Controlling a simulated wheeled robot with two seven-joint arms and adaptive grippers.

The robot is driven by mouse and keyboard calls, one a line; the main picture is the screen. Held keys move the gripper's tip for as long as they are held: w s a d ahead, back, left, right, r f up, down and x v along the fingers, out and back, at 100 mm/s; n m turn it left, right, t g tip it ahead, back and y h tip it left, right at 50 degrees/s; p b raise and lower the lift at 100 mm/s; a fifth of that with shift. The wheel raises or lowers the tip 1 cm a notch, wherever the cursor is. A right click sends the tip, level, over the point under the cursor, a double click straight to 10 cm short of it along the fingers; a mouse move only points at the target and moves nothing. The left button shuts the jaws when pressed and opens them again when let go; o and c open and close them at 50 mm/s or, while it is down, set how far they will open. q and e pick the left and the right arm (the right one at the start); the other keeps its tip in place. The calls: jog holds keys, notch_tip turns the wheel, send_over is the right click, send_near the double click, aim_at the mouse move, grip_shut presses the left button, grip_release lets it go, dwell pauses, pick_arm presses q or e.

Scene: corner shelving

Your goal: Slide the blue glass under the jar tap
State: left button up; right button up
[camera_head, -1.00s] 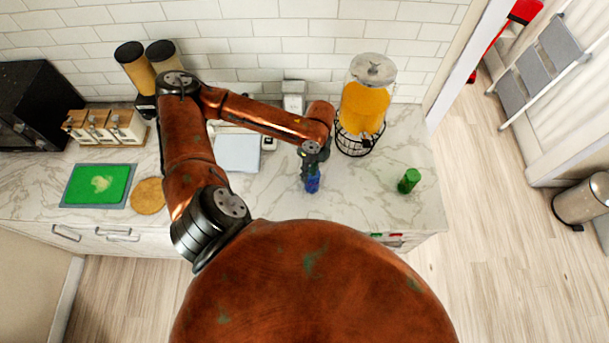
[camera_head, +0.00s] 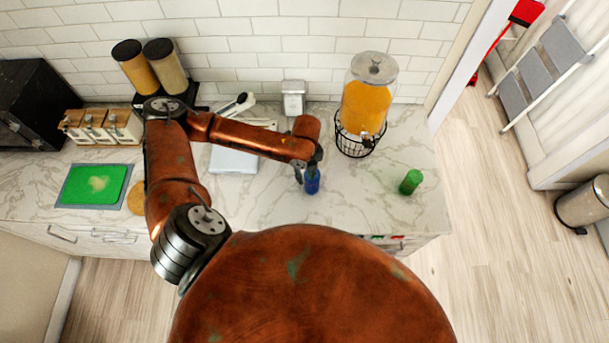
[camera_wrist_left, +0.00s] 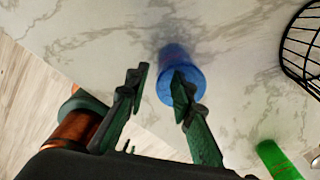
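The blue glass (camera_head: 313,183) stands on the marble counter. It also shows in the left wrist view (camera_wrist_left: 182,68), partly hidden behind one finger. My left gripper (camera_head: 306,175) is low beside the glass, on its left in the head view. In the left wrist view the fingers (camera_wrist_left: 159,88) are apart with empty space between them; the right finger overlaps the glass, and I cannot tell whether it touches. The jar (camera_head: 366,105) of orange drink stands in a black wire stand (camera_head: 353,145), with its tap (camera_head: 368,139) at the front. My right gripper is not in view.
A green glass (camera_head: 410,182) stands to the right on the counter and shows in the left wrist view (camera_wrist_left: 277,160). The counter between the blue glass and the stand is clear. A green cutting board (camera_head: 92,185) lies far left. The counter's front edge is close.

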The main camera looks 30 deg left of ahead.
aim_at(305, 190)
pick_arm(q)
jog(key=shift+f+p, duration=0.45)
jog(key=shift+f, duration=3.45)
jog(key=shift+c, duration=0.2)
grip_shut()
